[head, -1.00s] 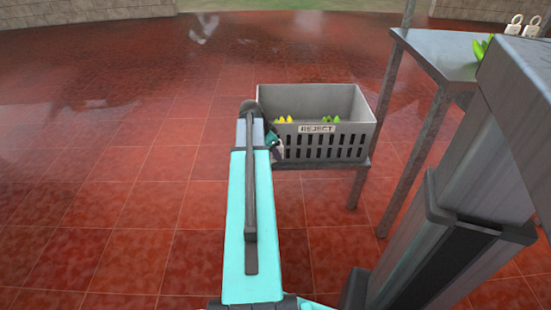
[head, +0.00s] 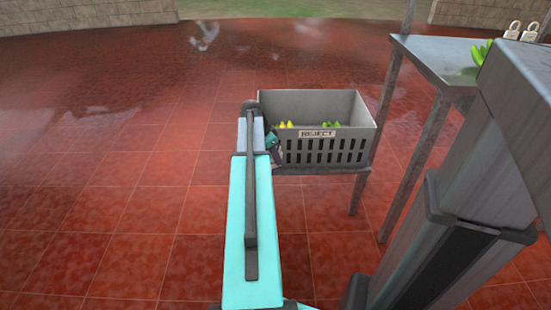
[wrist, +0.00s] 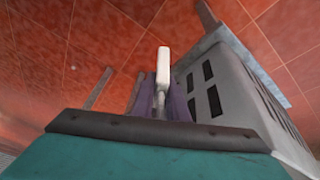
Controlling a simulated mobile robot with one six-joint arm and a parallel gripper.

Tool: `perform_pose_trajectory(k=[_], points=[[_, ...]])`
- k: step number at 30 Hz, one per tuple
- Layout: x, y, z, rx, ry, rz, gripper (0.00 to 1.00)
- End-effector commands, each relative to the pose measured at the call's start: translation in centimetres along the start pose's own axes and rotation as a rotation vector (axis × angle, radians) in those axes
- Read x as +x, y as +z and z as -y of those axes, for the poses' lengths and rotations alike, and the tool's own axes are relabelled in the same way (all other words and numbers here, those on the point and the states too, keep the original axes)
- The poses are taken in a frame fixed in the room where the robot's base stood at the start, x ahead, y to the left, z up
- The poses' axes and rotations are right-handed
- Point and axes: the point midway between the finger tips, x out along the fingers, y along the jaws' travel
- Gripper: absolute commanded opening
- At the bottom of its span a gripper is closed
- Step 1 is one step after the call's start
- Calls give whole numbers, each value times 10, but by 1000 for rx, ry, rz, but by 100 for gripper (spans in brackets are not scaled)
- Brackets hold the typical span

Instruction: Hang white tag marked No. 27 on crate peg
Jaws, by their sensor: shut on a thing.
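The grey crate (head: 345,112) labelled REJECT stands on a low metal stand. Its slotted wall also shows in the wrist view (wrist: 218,85). My gripper (wrist: 162,95) is shut on a slim white piece (wrist: 164,62), seen nearly edge-on, which I take to be the tag. No number can be read on it. It is apart from the crate wall in the wrist view, to its left. In the head view my gripper is mostly hidden behind my arm, by the crate's left front corner. I cannot make out the crate's peg.
Yellow fruit (head: 286,125) and green fruit (head: 330,125) lie in the crate. A taller metal table (head: 430,55) at right holds two white tags (head: 513,31) and green bananas (head: 482,52). Red tiled floor is clear to the left.

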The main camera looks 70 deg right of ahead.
Motion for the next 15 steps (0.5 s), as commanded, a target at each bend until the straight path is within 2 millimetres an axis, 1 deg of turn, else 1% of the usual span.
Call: perform_pose_trajectory(k=[1, 8, 15], points=[[4, -18, 28, -4, -86, -50, 0], [10, -18, 29, -4, -83, -50, 0], [8, -20, 29, -2, -85, -50, 0]])
